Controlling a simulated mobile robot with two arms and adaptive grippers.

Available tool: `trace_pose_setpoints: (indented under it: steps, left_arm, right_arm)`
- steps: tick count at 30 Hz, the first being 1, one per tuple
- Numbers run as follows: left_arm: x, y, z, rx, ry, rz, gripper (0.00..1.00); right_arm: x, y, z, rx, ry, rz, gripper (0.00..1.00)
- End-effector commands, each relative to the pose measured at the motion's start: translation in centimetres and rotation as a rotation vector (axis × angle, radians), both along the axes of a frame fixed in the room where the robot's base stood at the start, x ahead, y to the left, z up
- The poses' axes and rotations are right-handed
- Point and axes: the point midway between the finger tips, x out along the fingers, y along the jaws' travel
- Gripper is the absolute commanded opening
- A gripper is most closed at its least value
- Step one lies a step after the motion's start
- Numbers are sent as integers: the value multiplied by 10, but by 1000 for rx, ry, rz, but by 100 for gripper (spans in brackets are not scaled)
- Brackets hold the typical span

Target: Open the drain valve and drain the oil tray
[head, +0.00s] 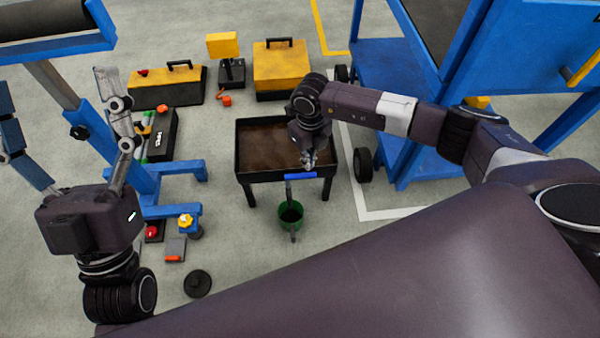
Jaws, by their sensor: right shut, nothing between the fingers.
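The black oil tray (242,176) stands on legs in the middle of the head view, with dark brown oil (265,145) in it. A blue valve lever (300,176) lies crosswise at its near edge, above a thin grey pipe (289,192). A green bucket (284,222) stands on the floor below the pipe. My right gripper (308,162) is shut and empty, just above the lever; whether it touches the lever is unclear. My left gripper (117,100) is at the left, far from the tray, and its finger spacing is hard to read.
A yellow-topped toolbox (165,85), a yellow case (280,68) and a yellow lamp (223,46) stand behind the tray. A blue stand (150,180) is at the left; a blue wheeled frame (385,65) is at the right. A black disc (197,283) lies on the floor. Floor around the bucket is clear.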

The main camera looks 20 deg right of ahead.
Motion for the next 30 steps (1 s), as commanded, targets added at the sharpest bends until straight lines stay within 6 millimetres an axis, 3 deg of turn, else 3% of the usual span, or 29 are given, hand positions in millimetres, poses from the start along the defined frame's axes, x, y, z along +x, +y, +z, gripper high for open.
trace_pose_setpoints:
  steps: [30]
  left_arm:
    - [55,-7,-59,107,361,19,82]
  right_arm:
    - [0,0,19,0,-1,0,0]
